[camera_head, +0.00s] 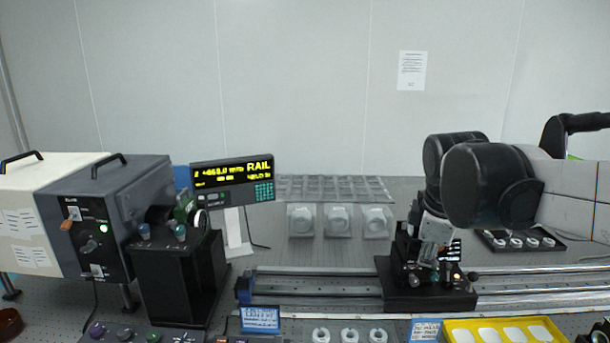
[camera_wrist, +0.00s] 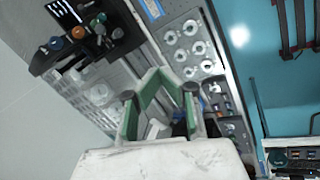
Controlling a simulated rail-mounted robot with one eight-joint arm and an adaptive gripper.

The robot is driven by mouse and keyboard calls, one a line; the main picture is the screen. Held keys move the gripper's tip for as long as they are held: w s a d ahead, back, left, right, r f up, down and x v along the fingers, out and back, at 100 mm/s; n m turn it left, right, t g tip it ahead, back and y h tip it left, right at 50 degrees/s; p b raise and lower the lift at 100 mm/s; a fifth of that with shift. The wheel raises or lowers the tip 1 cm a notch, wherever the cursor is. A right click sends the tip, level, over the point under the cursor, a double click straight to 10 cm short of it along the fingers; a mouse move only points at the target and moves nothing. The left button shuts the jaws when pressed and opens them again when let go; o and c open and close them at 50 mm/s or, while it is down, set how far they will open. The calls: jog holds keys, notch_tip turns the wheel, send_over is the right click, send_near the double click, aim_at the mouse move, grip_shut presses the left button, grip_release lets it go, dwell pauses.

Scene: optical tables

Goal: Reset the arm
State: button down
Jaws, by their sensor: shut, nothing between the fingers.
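My gripper (camera_wrist: 160,78) shows in the wrist view, its green-edged fingers converging at the tips. It is shut with nothing held between the fingers. My arm (camera_head: 480,187) reaches in from the right edge of the head view, its dark joints above the black carriage (camera_head: 428,290) on the rail. The fingers cannot be made out clearly in the head view, where the arm's end overlaps the carriage's fittings. In the wrist view the table with grey ring-shaped parts (camera_wrist: 190,27) lies beyond the gripper.
A rail (camera_head: 320,283) runs across the table. A lamp housing (camera_head: 120,215) and a black stand (camera_head: 180,280) are at left, with a lit RAIL display (camera_head: 233,180) beside them. Grey blocks (camera_head: 338,221) stand behind the rail. A yellow tray (camera_head: 503,330) is at front right.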

jog(key=s+a+f+m+t, duration=0.1)
jog(key=s+f+m, duration=0.3)
jog(key=s+m, duration=0.2)
jog(key=s+a+f+m+t+y, duration=0.1)
jog(key=s+a+f+m+t, duration=0.1)
jog(key=s+f+m, duration=0.2)
jog(key=s+m+b, duration=0.1)
jog(key=s+m, duration=0.2)
jog(key=s, duration=0.3)
jog(key=shift+a+f, duration=0.15)
jog(key=shift+a, duration=0.15)
